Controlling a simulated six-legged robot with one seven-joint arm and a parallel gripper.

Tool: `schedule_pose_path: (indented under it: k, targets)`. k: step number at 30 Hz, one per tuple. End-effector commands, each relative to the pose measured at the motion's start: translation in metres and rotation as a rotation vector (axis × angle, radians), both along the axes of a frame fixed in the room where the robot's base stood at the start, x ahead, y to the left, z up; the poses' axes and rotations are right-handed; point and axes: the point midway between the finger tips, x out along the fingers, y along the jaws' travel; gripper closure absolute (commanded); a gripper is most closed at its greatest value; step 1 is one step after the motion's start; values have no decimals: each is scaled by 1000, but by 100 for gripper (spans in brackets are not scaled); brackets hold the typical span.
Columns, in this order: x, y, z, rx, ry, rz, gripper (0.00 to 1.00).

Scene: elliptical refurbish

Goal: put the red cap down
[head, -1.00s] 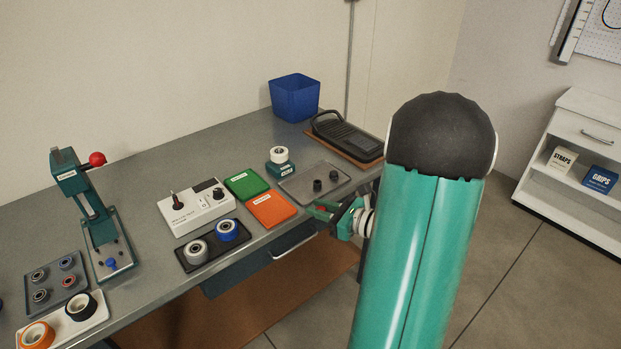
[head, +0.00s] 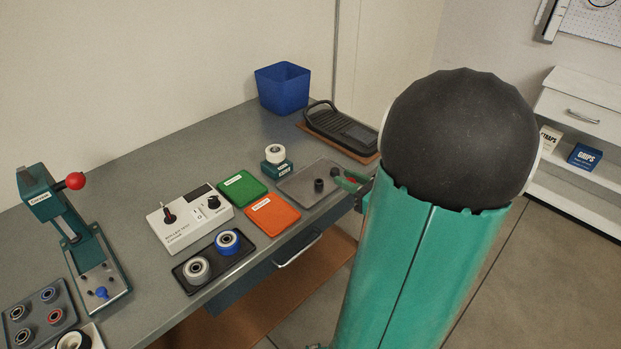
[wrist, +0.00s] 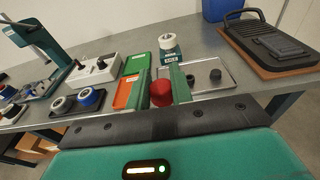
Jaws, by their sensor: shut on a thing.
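The red cap (wrist: 160,94) shows in the wrist view between the green fingers of my gripper (wrist: 162,88), which is shut on it. The grey tray (head: 300,191) lies near the bench's front edge and holds two black caps (head: 319,185). The tray also shows in the wrist view (wrist: 225,88), behind and to the right of the red cap. Whether the red cap touches anything below is hidden.
Left of the tray are a green pad (head: 243,188), an orange pad (head: 272,214) and a white-topped roller on a teal stand (head: 275,155). A black pedal on a brown board (head: 341,133) and a blue bin (head: 283,89) stand behind. A drawer handle (head: 298,248) juts out in front.

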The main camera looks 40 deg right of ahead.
Motion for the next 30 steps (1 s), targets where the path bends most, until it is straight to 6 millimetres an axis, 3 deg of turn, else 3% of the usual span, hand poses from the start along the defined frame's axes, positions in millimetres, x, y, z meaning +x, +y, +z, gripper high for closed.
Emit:
schedule_pose_path:
  k: [5, 15, 21, 30]
  targets:
    - [11, 1, -6, 4, 0, -4, 100]
    - [83, 7, -40, 5, 1, -1, 100]
    - [113, 9, -75, 6, 2, -3, 100]
    - [135, 11, -100, 3, 1, -4, 100]
